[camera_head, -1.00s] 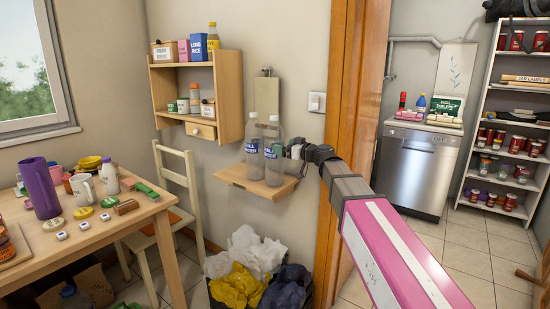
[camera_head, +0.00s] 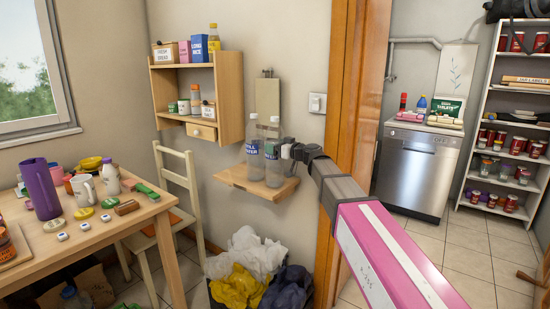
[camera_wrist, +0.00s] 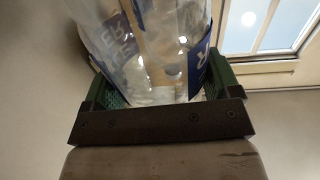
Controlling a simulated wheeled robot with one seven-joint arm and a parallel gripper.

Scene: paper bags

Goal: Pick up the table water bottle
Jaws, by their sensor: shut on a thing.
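Two clear water bottles with blue-and-white labels stand close together on a small wooden wall table (camera_head: 230,178). The left bottle (camera_head: 253,158) stands beside the right bottle (camera_head: 273,165). My gripper (camera_head: 283,150) reaches in from the right at label height and is shut on the right bottle. In the wrist view, a clear bottle (camera_wrist: 165,60) with a blue label fills the space between the green finger pads of my gripper (camera_wrist: 160,85). The held bottle appears upright, with its base at the table top. The fingers' far side is hidden in the head view.
A wooden wall shelf (camera_head: 228,95) with boxes and jars hangs to the upper left. A bin of crumpled bags (camera_head: 262,270) stands below the wall table. A chair (camera_head: 180,180) and a cluttered table (camera_head: 105,232) are to the left. A wooden door frame (camera_head: 355,110) is close on the right.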

